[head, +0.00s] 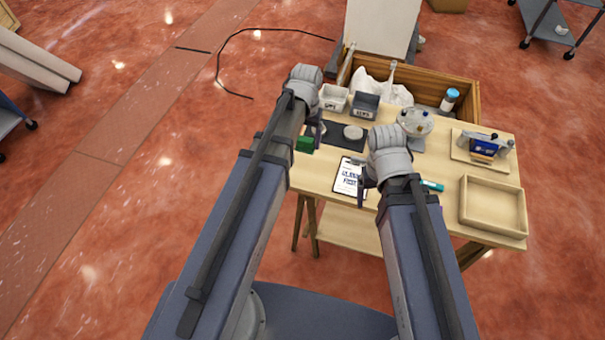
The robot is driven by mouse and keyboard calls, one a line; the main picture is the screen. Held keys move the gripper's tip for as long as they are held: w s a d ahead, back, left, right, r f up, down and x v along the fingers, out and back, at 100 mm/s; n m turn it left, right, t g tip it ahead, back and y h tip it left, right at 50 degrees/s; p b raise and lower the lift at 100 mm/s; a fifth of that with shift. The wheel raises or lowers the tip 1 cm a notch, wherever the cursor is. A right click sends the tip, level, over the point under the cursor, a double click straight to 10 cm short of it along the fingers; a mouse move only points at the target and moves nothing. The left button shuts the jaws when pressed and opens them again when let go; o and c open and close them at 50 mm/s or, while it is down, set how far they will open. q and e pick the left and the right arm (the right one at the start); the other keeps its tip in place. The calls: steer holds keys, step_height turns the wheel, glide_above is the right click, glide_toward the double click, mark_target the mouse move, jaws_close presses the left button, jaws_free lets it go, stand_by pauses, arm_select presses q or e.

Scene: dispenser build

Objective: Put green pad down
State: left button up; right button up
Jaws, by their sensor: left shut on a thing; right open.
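The green pad (305,145) shows as a small dark-green block at the left edge of the wooden table (325,175). My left gripper (312,137) is shut on it, partly hidden by my own arm. Whether the pad touches the tabletop is hard to tell. My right gripper (363,186) is open and empty, over the right edge of the clipboard (348,177).
A dark mat (338,143) bears a pale round disc (353,132). Behind are a white bin (333,103) and a grey bin (364,111).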

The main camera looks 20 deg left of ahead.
mark_target(305, 167)
arm_select(q)
steer(key=shift+w+f+b, duration=0.1)
steer(key=shift+f+b, duration=0.35)
steer(key=shift+f, duration=0.15)
step_height(305, 167, down, 9)
steer(key=b, duration=0.9)
steer(key=shift+f, duration=0.2)
steer(key=o, duration=1.1)
steer(key=shift+r, duration=0.1)
steer(key=shift+r, duration=0.1)
step_height(305, 167, up, 12)
steer(key=p, duration=1.2)
step_height(305, 167, down, 12)
steer(key=b, duration=1.2)
